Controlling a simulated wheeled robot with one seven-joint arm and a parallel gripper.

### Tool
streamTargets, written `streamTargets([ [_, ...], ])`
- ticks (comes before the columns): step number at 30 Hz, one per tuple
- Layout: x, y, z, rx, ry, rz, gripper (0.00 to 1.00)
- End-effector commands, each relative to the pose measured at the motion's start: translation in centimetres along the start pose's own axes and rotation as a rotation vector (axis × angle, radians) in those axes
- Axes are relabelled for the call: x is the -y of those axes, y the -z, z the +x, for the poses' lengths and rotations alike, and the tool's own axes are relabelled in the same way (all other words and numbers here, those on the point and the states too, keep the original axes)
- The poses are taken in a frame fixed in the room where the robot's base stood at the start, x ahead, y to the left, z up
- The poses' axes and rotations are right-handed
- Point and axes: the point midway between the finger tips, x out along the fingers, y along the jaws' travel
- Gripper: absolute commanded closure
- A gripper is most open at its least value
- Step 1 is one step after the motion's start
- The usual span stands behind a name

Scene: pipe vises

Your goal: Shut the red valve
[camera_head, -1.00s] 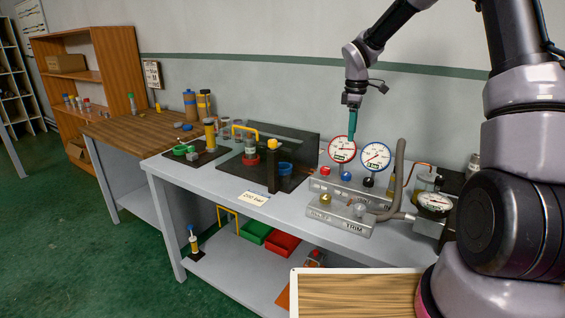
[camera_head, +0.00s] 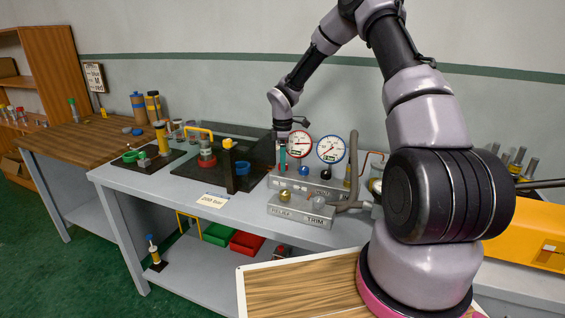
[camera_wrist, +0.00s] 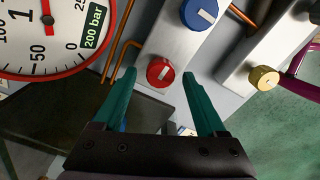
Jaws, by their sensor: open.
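The red valve (camera_wrist: 160,72) is a round red knob with a pale bar mark on its face, on a light metal block. In the wrist view it lies between and just beyond the fingertips of my gripper (camera_wrist: 159,75). The teal fingers are apart, one on each side of the knob, and nothing is held. In the head view my gripper (camera_head: 284,158) hangs down at the left end of the valve block (camera_head: 322,187). The red valve is hard to make out there, behind or under the fingers.
A blue knob (camera_wrist: 199,13) sits beside the red one on the same block. A brass knob (camera_wrist: 264,78) is on a second block. The red-rimmed gauge (camera_wrist: 45,35) and copper pipes (camera_wrist: 118,58) are close on the left. A blue-rimmed gauge (camera_head: 330,149) stands behind the block.

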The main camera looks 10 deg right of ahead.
Motion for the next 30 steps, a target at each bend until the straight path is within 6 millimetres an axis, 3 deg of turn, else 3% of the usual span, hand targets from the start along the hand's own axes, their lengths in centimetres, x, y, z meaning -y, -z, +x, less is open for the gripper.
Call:
streamTargets([
  [10, 0.01, 0.01, 0.57, 0.000, 0.000, 0.001, 0.26],
  [11, 0.01, 0.01, 0.56, 0.000, 0.000, 0.001, 0.30],
  [15, 0.01, 0.00, 0.55, 0.000, 0.000, 0.001, 0.84],
  [16, 0.01, 0.01, 0.55, 0.000, 0.000, 0.001, 0.95],
  [17, 0.01, 0.00, 0.54, 0.000, 0.000, 0.001, 1.00],
  [30, 0.00, 0.02, 0.50, 0.001, 0.000, 0.088, 1.00],
])
